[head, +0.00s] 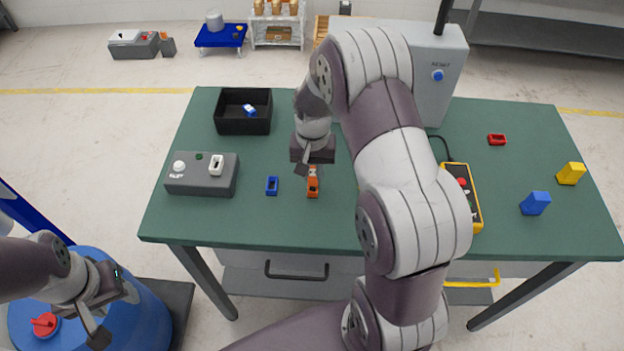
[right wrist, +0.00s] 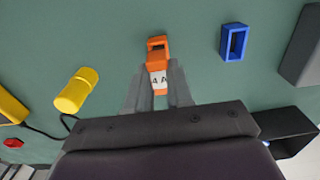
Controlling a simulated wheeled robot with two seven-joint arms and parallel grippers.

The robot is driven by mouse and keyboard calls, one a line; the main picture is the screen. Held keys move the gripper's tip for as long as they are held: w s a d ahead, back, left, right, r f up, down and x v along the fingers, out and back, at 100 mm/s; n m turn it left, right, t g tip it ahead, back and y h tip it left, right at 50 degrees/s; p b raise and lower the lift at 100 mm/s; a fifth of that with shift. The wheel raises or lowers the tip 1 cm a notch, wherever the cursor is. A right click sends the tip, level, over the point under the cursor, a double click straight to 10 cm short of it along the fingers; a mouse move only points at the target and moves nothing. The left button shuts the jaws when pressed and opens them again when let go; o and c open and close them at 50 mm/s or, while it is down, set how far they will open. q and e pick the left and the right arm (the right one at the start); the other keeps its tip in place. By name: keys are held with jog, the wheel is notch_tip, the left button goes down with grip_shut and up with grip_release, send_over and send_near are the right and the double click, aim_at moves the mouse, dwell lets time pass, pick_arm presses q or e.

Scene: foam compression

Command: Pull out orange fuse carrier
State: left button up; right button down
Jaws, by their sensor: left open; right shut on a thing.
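The orange fuse carrier (right wrist: 158,82), with a white label reading "4 A", is between the fingers of my right gripper (right wrist: 158,100). My right gripper (head: 313,166) is shut on it from above, over the middle of the green table. A hollow orange holder (right wrist: 157,47) shows just beyond the carrier in the right wrist view; the orange parts (head: 313,187) also show below the gripper in the head view. I cannot tell how far the carrier sits in the holder. My left gripper (head: 116,315) is open and empty, off the table at lower left.
A blue holder (head: 272,186) and grey button box (head: 203,174) stand left of the carrier. A black bin (head: 243,112) holds a small blue-and-white item. Blue (head: 535,204) and yellow (head: 571,174) blocks stand right. My right arm hides the table's middle. A blue drum (head: 150,310) is below my left gripper.

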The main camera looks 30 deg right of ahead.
aim_at(313, 172)
jog(key=shift+r+p, duration=1.7)
jog(key=shift+r, duration=0.3)
